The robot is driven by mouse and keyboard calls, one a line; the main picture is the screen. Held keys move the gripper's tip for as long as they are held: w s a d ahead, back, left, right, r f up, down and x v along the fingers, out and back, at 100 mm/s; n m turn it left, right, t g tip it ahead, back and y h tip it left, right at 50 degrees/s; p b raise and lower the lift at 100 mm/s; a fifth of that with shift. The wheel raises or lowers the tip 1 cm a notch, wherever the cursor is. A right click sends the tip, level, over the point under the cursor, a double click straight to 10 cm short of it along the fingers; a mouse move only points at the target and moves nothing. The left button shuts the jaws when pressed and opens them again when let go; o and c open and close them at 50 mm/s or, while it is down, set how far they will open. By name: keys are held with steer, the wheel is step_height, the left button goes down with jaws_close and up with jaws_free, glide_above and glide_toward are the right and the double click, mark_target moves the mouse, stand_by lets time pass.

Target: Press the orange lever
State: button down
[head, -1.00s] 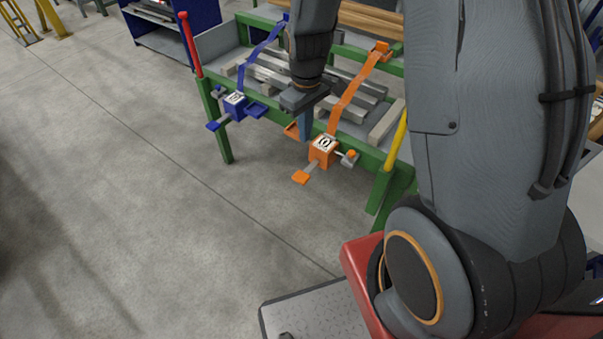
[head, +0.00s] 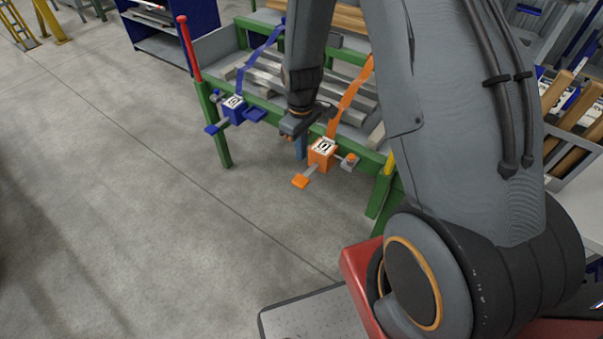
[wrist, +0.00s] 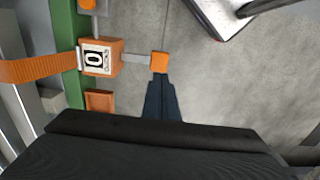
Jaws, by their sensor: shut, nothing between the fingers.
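An orange ratchet box (head: 321,153) with a white-and-black face sits on the green table's front rail; its face also shows in the wrist view (wrist: 96,58). A grey arm sticks out from it over the floor and ends in an orange lever pad (head: 300,181), at upper centre in the wrist view (wrist: 159,62).
An orange strap (head: 350,100) runs back from the box. A blue box (head: 234,108) with its own levers sits left on the rail. A red post (head: 188,45) and a yellow post (head: 390,163) stand at the table. Open floor (head: 140,180) lies in front.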

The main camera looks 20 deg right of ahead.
mark_target(299, 183)
step_height(299, 183, down, 11)
steer(key=shift+p, duration=1.1)
steer(key=shift+f, duration=0.15)
steer(key=shift+s+a+f+b, duration=0.15)
steer(key=shift+a+f+b, duration=0.05)
steer(key=shift+f+b, duration=0.7)
steer(key=shift+s+a+f+b, duration=0.1)
steer(key=shift+a+f+b, duration=0.1)
steer(key=shift+f+b, duration=0.65)
steer(key=shift+d+f+b, duration=0.15)
steer(key=shift+f+b, duration=0.55)
steer(key=shift+f, duration=0.75)
steer(key=shift+s+f, duration=0.1)
steer(key=s+a+r, duration=0.2)
steer(key=a+r, duration=0.1)
steer(key=r, duration=0.3)
steer(key=s+a+r+p, duration=0.1)
steer(key=s+a+r, duration=0.1)
steer(key=r, duration=0.4)
steer(key=shift+a, duration=0.6)
steer(key=shift+r, duration=0.1)
